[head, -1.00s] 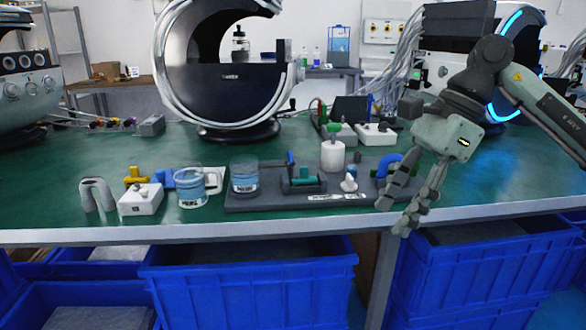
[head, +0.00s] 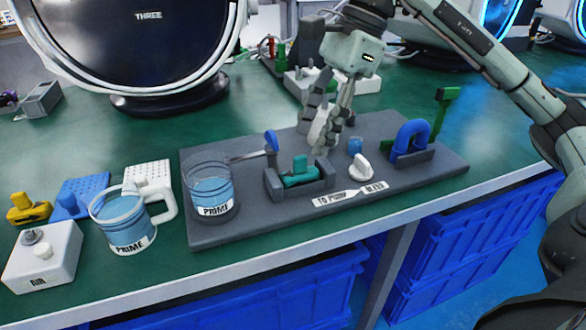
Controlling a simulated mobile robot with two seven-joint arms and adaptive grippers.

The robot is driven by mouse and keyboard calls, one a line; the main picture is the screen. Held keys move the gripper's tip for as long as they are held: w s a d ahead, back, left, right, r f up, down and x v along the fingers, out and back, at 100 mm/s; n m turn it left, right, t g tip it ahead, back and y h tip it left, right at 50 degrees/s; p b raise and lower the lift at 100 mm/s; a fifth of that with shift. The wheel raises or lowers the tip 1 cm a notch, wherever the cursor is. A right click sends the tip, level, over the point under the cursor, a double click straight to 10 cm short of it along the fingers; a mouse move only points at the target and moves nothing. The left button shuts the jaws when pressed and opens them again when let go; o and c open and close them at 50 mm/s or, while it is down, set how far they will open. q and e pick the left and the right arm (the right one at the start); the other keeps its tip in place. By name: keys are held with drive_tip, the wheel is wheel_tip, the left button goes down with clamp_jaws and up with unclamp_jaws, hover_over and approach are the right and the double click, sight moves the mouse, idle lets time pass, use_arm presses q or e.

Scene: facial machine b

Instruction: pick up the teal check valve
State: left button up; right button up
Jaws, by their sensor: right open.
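The teal check valve (head: 300,174) sits in a dark grey cradle (head: 272,187) on the grey board (head: 225,233), with its stem pointing up. My right gripper (head: 319,148) points down over the board, just behind and to the right of the valve. Its fingers are apart and hold nothing. A white cylinder stands behind the fingers and is partly hidden by them. My left gripper is not in view.
On the board, a PRIME beaker (head: 208,188) stands left, with a blue-handled part (head: 271,142) behind the valve. A white knob (head: 361,167) and blue U-pipe (head: 411,136) are right. A PRIME mug (head: 125,220) and AIR box (head: 42,258) stand farther left.

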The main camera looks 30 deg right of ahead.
sight(302, 156)
drive_tip(key=x, duration=0.4)
drive_tip(key=shift+s+a+f, duration=0.25)
drive_tip(key=shift+a+f, duration=0.05)
drive_tip(key=shift+a, duration=0.15)
drive_tip(key=shift+w+a+f, duration=0.15)
drive_tip(key=shift+a+f, duration=0.05)
drive_tip(key=shift+f, duration=0.25)
clamp_jaws()
